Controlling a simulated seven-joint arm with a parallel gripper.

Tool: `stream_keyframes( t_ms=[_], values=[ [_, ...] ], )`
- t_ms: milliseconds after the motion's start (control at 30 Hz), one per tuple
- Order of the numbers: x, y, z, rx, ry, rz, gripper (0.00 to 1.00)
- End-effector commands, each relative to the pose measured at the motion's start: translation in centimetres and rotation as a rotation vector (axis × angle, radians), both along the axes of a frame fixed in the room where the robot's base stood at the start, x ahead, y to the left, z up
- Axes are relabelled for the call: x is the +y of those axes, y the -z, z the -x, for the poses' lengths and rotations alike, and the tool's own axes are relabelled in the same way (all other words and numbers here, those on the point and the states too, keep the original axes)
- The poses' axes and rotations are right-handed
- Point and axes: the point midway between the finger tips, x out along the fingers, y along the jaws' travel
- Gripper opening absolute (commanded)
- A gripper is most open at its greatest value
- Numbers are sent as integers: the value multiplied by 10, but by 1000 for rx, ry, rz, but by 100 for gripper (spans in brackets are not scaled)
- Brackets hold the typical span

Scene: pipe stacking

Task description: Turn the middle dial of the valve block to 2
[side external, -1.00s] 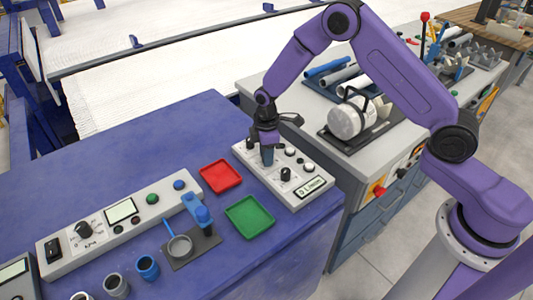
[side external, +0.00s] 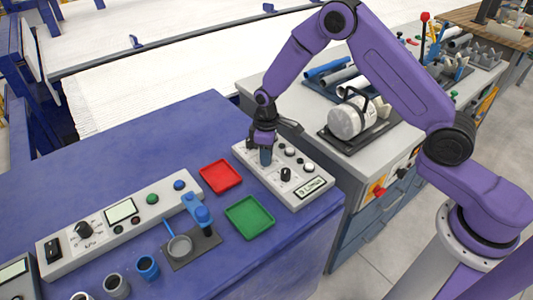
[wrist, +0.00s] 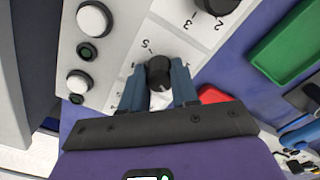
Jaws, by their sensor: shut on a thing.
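The valve block (side external: 318,203) is a pale panel at the right end of the blue bench. My gripper (side external: 266,157) points down at it, with its blue fingers closed around the black middle dial. In the wrist view the fingers (wrist: 160,88) stand on either side of this dial (wrist: 158,70). A printed 5 shows beside the dial, but most of its scale is hidden by the fingers, and I cannot tell its setting. A neighbouring black dial (side external: 286,174) stands free; its scale shows 2 and 3 in the wrist view.
White knobs (wrist: 93,18) and a small green button (wrist: 87,51) sit beside the dials. A red tray (side external: 221,176) and a green tray (side external: 249,217) lie left of the block. A long control panel (side external: 120,222) and several cups stand further left.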

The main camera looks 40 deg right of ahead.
Motion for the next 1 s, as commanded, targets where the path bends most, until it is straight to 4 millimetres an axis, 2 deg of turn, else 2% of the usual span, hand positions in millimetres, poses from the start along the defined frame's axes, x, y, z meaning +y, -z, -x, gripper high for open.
stream_keyframes(
  t_ms=[233,267,300,333,633,733,867,1000],
  values=[
    [0,-1,0,1,-1,1,0],
    [0,-1,0,1,-1,1,36],
    [0,-1,0,1,-1,1,49],
    [0,-1,0,1,-1,1,55],
    [0,-1,0,0,-2,0,55],
    [0,-7,-1,-2,-2,-1,55],
    [0,-24,-1,-4,-2,-1,55],
    [0,-52,-1,-4,-1,-1,55]
  ],
)
